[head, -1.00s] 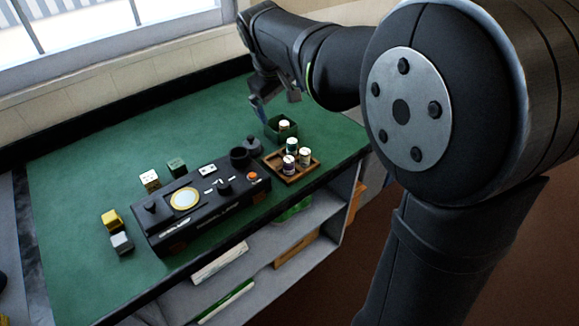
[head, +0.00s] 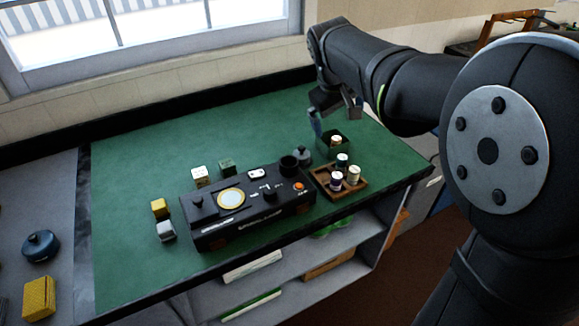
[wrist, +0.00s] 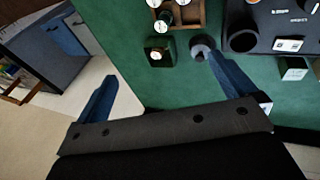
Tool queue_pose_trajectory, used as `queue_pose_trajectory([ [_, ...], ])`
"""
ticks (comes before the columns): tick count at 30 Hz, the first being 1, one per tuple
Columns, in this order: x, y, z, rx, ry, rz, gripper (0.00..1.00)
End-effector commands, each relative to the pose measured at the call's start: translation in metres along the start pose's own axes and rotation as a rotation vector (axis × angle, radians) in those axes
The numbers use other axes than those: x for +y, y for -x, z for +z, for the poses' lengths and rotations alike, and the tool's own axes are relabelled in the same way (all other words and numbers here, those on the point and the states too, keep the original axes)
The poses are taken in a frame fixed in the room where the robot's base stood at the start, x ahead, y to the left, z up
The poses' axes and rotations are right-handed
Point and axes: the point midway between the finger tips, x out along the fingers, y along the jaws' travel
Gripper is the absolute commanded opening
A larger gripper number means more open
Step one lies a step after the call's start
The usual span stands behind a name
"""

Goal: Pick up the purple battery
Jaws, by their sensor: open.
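The purple battery (head: 336,181), with a pale top, stands upright in the left front part of a small wooden tray (head: 323,186). A dark green battery (head: 342,161) and a whitish battery (head: 353,176) stand in the same tray. My gripper (head: 335,113) is open and empty, above and behind the tray, near the green box (head: 334,148). In the wrist view, my gripper (wrist: 166,92) has its blue fingers wide apart. The tray (wrist: 198,14) is at the top edge there, partly cut off, and I cannot tell which battery is purple.
The green box holds a pale-topped battery (head: 337,139). A black console (head: 250,213) with knobs and a cup stands left of the tray. A dark knobbed object (head: 304,155) is by the box. Small cubes (head: 159,207) lie left.

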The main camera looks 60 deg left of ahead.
Motion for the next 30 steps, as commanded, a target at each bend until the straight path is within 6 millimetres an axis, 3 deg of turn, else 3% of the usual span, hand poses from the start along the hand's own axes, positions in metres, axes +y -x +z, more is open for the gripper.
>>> queue_pose_trajectory([
  [4,0.0000,0.0000,0.0000,0.000,0.000,0.000,1.00],
  [11,0.0000,0.0000,0.0000,0.000,0.000,0.000,0.55],
  [20,0.0008,-0.0007,0.0005,-0.009,-0.005,-0.009,0.54],
  [30,0.0045,-0.0026,0.0080,-0.183,-0.087,-0.297,0.54],
])
